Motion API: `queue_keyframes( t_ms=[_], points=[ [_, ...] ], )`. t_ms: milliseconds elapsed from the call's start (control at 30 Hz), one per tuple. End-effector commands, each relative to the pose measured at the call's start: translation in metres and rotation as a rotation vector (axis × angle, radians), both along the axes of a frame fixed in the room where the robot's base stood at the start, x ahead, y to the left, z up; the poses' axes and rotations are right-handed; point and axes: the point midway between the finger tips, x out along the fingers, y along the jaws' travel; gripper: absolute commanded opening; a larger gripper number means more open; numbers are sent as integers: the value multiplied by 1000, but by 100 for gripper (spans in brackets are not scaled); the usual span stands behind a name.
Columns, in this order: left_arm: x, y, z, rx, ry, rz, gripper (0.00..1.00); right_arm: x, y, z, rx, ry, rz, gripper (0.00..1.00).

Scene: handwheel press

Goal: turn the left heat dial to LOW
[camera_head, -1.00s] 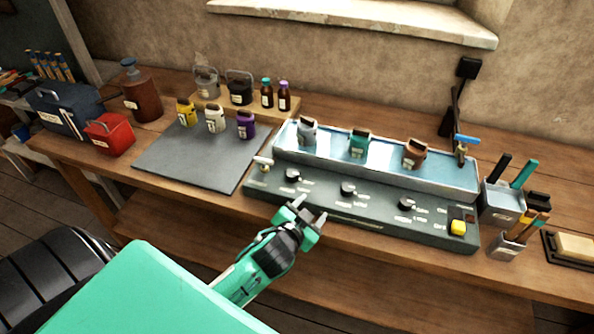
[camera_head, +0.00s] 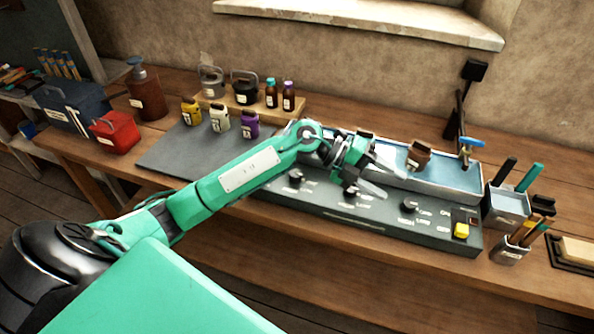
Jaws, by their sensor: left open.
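My left gripper (camera_head: 388,178) is open and empty, to the right of the left dial and above the middle of the panel. Its fingers point right. The right dial (camera_head: 408,206) is in plain view, to the lower right of the fingers. My right gripper is not in view.
The pale blue tray (camera_head: 459,178) runs behind the panel, with a brown pot (camera_head: 418,154) in it and a blue-handled tap (camera_head: 470,144) at its right end. A yellow switch (camera_head: 461,230) is at the panel's right. Small jars stand at the left on a grey mat (camera_head: 165,160).

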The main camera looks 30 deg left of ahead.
Motion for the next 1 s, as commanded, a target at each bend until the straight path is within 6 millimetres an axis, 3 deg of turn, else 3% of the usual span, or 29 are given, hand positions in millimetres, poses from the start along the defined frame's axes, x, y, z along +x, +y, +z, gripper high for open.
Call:
queue_keyframes(
  t_ms=[233, 400, 500, 600, 767, 1000],
  points=[
    [20, 96, -25, 577, 105, -18, 55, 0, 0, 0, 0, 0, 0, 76],
    [29, 179, -15, 921, 228, 79, 55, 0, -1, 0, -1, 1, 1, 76],
    [29, 216, -4, 1057, 295, 144, 55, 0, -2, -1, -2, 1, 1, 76],
    [27, 238, 4, 1139, 339, 187, 55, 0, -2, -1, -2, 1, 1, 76],
    [26, 250, 5, 1180, 368, 212, 55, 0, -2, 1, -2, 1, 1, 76],
    [25, 249, -28, 1179, 370, 208, 55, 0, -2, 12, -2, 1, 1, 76]
  ],
)
